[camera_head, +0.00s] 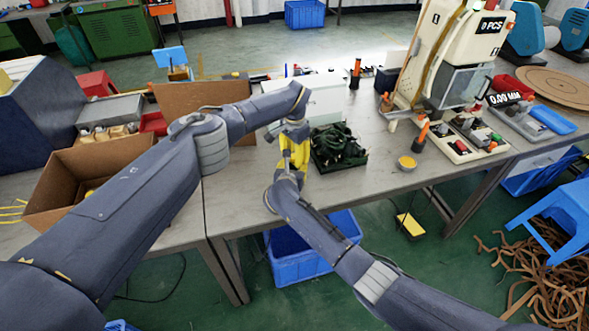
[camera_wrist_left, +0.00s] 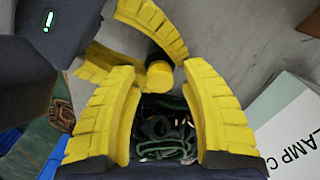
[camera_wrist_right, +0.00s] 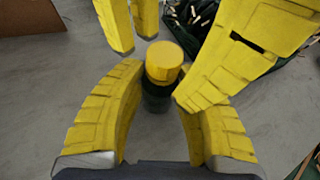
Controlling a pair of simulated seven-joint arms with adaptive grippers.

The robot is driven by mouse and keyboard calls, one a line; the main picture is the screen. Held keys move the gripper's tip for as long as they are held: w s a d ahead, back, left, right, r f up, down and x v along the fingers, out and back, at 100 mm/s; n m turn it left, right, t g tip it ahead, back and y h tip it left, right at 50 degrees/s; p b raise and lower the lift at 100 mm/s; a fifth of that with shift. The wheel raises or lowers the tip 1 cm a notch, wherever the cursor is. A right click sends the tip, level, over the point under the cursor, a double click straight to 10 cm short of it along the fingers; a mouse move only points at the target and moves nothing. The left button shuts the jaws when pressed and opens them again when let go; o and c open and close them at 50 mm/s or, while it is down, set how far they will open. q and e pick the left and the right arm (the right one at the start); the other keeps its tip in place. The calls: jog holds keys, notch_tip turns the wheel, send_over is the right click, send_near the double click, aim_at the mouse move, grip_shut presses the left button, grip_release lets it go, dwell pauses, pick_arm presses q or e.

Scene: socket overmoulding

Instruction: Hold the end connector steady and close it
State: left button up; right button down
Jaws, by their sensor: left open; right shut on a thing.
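The end connector (camera_wrist_right: 163,62) has a round yellow end and a dark green body. It also shows in the left wrist view (camera_wrist_left: 160,78), but in the head view the grippers largely hide it. My right gripper (camera_wrist_right: 157,92) is shut on it above the table (camera_head: 370,182). My left gripper (camera_head: 297,140) is open; its two yellow fingers are spread in the left wrist view (camera_wrist_left: 158,95). The yellow end shows between and beyond these fingers. The two grippers are very close together, and I cannot tell whether they touch.
A heap of dark green cables (camera_head: 338,146) lies right of the grippers. A white box (camera_head: 318,98) stands behind. An open cardboard box (camera_head: 85,180) is at left. A white machine (camera_head: 450,60) stands at right. The table front is mostly clear; a blue crate (camera_head: 290,262) sits below.

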pick_arm(q)
jog(key=shift+f, duration=0.1)
grip_shut()
dwell(0.4)
